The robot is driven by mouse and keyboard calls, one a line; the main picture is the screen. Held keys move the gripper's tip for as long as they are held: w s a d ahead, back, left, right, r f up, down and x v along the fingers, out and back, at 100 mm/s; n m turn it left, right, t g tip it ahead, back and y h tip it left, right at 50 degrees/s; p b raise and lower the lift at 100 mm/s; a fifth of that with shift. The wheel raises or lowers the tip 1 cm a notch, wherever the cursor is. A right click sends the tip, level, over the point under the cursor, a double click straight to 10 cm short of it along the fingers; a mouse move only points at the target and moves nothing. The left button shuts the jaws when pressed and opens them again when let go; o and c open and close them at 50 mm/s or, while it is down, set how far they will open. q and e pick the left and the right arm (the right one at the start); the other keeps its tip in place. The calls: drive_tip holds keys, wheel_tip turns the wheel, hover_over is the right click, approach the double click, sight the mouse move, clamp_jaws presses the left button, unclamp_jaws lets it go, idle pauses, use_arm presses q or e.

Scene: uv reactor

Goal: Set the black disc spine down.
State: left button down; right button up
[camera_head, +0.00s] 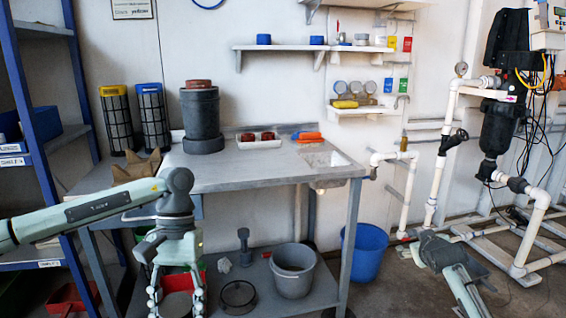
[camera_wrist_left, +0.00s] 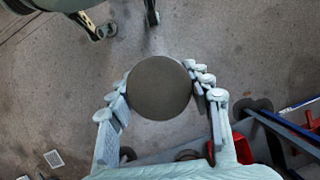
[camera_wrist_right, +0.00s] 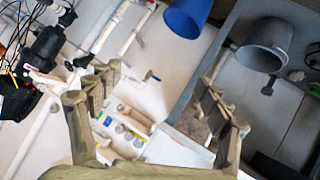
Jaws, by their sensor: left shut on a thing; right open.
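My left gripper (camera_head: 176,308) points down in front of the workbench's left part in the head view. In the left wrist view its fingers close on both sides of a round, dark grey-black piece, the black disc spine (camera_wrist_left: 160,88), seen end on. Its length is hidden in that view. My right gripper (camera_wrist_right: 155,100) is open and empty in the right wrist view. In the head view only part of my right arm shows, at the lower right.
The metal workbench (camera_head: 270,170) bears a dark cylinder (camera_head: 201,115) and a white tray (camera_head: 259,144). Its lower shelf holds a grey bucket (camera_head: 293,272), a dark ring (camera_head: 238,298) and a dark stemmed part (camera_head: 244,248). A blue bucket (camera_head: 364,252) stands right. The benchtop's middle front is clear.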

drive_tip(key=w+d+r, duration=0.3)
drive_tip(key=d, duration=0.1)
drive_tip(key=s+a+f+g, duration=0.3)
drive_tip(key=s+f, duration=0.7)
drive_tip(key=s+a+f+g, duration=0.3)
drive_tip(key=s+f, duration=0.6)
drive_tip(key=s, duration=0.1)
drive_tip(key=s+a+f, duration=0.2)
drive_tip(key=s, duration=0.6)
drive_tip(key=s+a+f+g+y, duration=0.1)
drive_tip(key=s+a+f, duration=0.2)
drive_tip(key=s, duration=0.6)
drive_tip(key=s+a+f+g+y, duration=0.1)
drive_tip(key=s+a+f, duration=0.2)
drive_tip(key=s, duration=0.6)
drive_tip(key=shift+s+f, duration=0.15)
drive_tip(key=shift+s, duration=0.05)
